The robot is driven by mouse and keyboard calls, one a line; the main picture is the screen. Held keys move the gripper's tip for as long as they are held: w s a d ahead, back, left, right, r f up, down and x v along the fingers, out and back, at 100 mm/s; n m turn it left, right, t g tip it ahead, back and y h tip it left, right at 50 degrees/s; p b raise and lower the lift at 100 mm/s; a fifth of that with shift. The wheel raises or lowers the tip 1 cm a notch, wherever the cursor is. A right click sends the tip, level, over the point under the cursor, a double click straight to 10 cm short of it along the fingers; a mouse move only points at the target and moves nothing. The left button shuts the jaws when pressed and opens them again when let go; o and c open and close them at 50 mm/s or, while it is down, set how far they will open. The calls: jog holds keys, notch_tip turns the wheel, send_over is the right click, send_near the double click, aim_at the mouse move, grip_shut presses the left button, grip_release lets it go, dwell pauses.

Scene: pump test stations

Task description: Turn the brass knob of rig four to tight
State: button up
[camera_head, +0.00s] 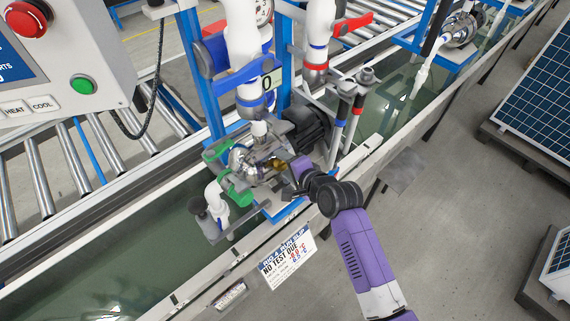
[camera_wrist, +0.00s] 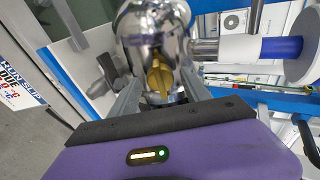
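The brass knob (camera_wrist: 158,78) sits on the front of a shiny metal pump body (camera_wrist: 152,28) in the wrist view. It has a raised grip bar that looks roughly upright in that picture. In the head view the knob (camera_head: 281,165) is partly hidden by my gripper. My gripper (camera_wrist: 160,92) has its two grey fingers apart, one on each side of the knob. A gap seems to show between the knob and each finger; contact cannot be made out. In the head view my gripper (camera_head: 285,177) reaches the pump from the right.
Green-handled fittings (camera_head: 235,190), a black motor (camera_head: 305,127) and white pipes (camera_head: 245,50) crowd the pump. A control box (camera_head: 65,60) stands left.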

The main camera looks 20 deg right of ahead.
jog(key=shift+s+r, duration=0.1)
jog(key=b+v, duration=0.1)
jog(key=v, duration=0.6)
jog(key=shift+s, duration=0.25)
jog(key=shift+d+r, duration=0.1)
jog(key=shift+r, duration=0.05)
dwell(0.4)
